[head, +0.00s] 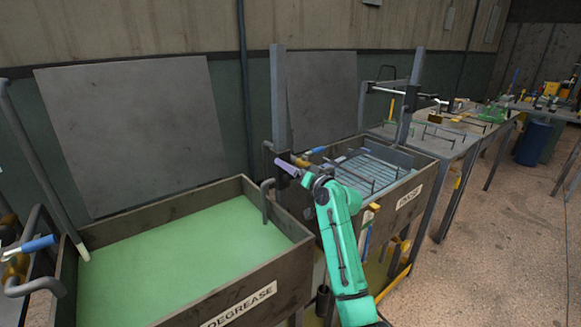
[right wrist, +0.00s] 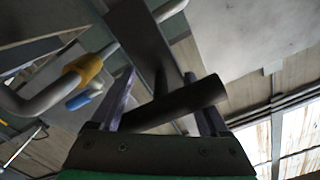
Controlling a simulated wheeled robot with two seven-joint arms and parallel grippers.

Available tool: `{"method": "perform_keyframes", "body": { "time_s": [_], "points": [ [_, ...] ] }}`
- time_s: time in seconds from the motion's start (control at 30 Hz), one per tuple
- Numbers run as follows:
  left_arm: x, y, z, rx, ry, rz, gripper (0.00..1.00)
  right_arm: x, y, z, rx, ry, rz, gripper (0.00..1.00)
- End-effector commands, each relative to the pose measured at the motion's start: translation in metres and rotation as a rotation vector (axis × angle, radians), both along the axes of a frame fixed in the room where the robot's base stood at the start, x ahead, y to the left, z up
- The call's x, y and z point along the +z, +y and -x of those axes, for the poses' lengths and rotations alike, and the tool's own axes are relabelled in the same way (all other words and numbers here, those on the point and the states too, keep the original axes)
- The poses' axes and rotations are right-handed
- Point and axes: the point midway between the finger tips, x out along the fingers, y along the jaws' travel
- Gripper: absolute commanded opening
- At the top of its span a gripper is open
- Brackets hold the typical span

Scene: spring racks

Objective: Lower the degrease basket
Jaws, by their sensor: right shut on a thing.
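The degrease tank (head: 232,303) stands in front of me, a dark metal tank with a DEGREASE label and flat green liquid (head: 180,255). I see no basket above the liquid; whether one is under it I cannot tell. A grey upright post (head: 279,100) rises at the tank's right. My right gripper (head: 290,166) is at the dark fitting on this post. In the right wrist view its purple fingers (right wrist: 163,108) are shut on a black cylindrical handle (right wrist: 185,103). My left gripper is not in view.
A second tank (head: 415,200) with a metal rack inside stands just right, close to my right arm. Grey bent pipes (head: 40,287) and a blue-and-white handle (head: 32,244) are at the far left. Worktables (head: 455,145) run behind; open floor lies at right.

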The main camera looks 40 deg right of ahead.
Motion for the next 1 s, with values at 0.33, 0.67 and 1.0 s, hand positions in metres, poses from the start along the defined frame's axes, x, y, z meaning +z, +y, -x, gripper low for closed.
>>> {"method": "perform_keyframes", "body": {
  "time_s": [0.33, 0.67, 1.0],
  "points": [
    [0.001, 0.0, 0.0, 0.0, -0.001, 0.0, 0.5, 0.004, -0.001, 0.0, -0.003, -0.005, 0.013, 0.97],
    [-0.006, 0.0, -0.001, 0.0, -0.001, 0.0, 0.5, 0.001, -0.001, 0.026, -0.004, -0.004, 0.012, 0.97],
    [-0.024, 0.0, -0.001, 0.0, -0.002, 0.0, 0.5, -0.001, 0.001, 0.098, -0.005, -0.002, 0.014, 0.97]
  ]
}}
